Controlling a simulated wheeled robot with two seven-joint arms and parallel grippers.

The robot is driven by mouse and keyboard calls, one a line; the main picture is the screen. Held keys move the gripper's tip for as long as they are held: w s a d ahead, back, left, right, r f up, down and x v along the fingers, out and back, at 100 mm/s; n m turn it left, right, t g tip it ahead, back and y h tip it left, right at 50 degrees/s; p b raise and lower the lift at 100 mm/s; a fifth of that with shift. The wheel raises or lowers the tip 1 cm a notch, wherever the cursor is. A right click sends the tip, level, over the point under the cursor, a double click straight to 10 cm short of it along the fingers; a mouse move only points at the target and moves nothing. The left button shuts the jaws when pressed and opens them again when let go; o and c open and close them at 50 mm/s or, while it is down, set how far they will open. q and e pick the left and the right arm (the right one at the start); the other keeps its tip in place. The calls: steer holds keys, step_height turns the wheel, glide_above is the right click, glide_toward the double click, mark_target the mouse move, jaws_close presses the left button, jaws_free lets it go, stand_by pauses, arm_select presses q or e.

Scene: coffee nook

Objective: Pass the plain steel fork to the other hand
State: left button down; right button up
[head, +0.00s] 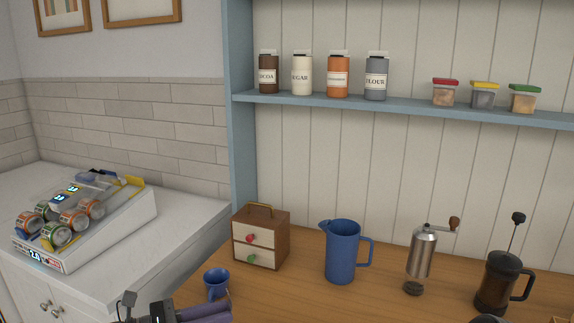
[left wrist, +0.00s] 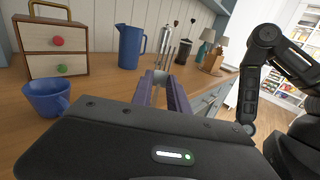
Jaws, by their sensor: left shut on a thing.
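In the left wrist view the same fingers (left wrist: 166,84) point away over the counter, shut on a thin grey metal piece. The fork cannot be made out in the head view. My right gripper is in neither view; only a dark arm of mine shows at the right of the left wrist view.
On the wooden counter (head: 300,300) stand a small drawer box (head: 247,250), a blue cup (head: 217,280), a blue jug (head: 342,252), a steel grinder (head: 422,252) and a French press (head: 497,285). A can rack (head: 130,222) stands left. The counter's front edge drops to drawers.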

arm_select(q)
steer(key=s+a+f+n+t+y, duration=0.1)
steer(key=s+a+f, duration=0.1)
steer(key=f, duration=0.5)
steer(key=s+a+f+n+t, duration=0.1)
steer(key=s+a+f+t, duration=0.1)
steer(key=f, duration=0.5)
steer(key=shift+s+a+y, duration=0.4)
steer(key=shift+s+a, duration=0.3)
steer(key=w+d+r+m+g+h, duration=0.3)
steer(key=d+r+m+g, duration=0.4)
steer(key=d+r+g, duration=0.5)
step_height(320, 180, up, 5)
steer(key=shift+w+d+f+m, duration=0.1)
steer(key=shift+w+d+m, duration=0.3)
steer(key=shift+w+d, duration=0.1)
steer(key=shift+a, duration=0.1)
